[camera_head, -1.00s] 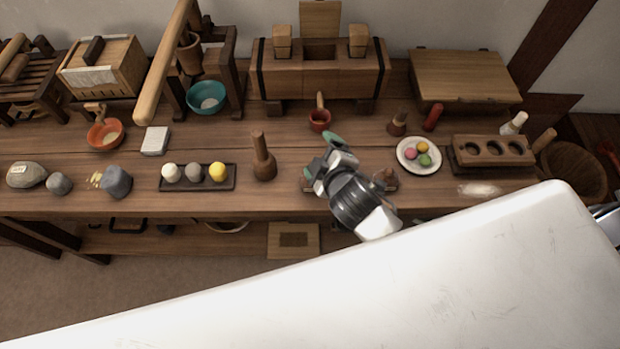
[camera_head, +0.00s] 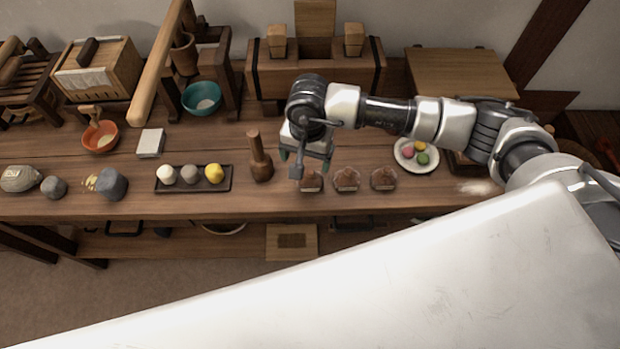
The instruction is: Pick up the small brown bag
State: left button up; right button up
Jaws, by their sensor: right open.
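Three small brown bag-like bundles with pinched tops stand in a row near the table's front edge: a left one (camera_head: 312,182), a middle one (camera_head: 346,179) and a right one (camera_head: 383,179). They look much alike, and I cannot tell which is the small brown bag. My right gripper (camera_head: 305,165) is open and empty, pointing down. It is above and just behind the left bundle and partly covers it in the picture. The other two bundles are to its right and clear of it. My left gripper is not in view.
A wooden pestle-like bottle (camera_head: 260,158) stands close to the left of my right gripper. Further left is a dark tray (camera_head: 194,188) with three balls. A white plate (camera_head: 410,143) of coloured sweets lies right, beneath my right arm. A large white panel (camera_head: 400,275) fills the foreground.

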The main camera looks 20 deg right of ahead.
aim_at(310, 171)
jog(key=shift+w+d+f, duration=0.15)
jog(key=shift+d+f, duration=0.15)
jog(key=shift+d, duration=0.15)
notch_tip(310, 171, down, 5)
jog(key=shift+r, duration=0.2)
jog(key=shift+f+p, duration=0.5)
jog(key=shift+f, duration=0.1)
notch_tip(310, 171, down, 4)
jog(key=shift+f+p, duration=0.15)
jog(key=shift+p, duration=0.2)
jog(key=shift+c, duration=0.3)
jog(key=c, duration=0.5)
jog(key=shift+w, duration=0.1)
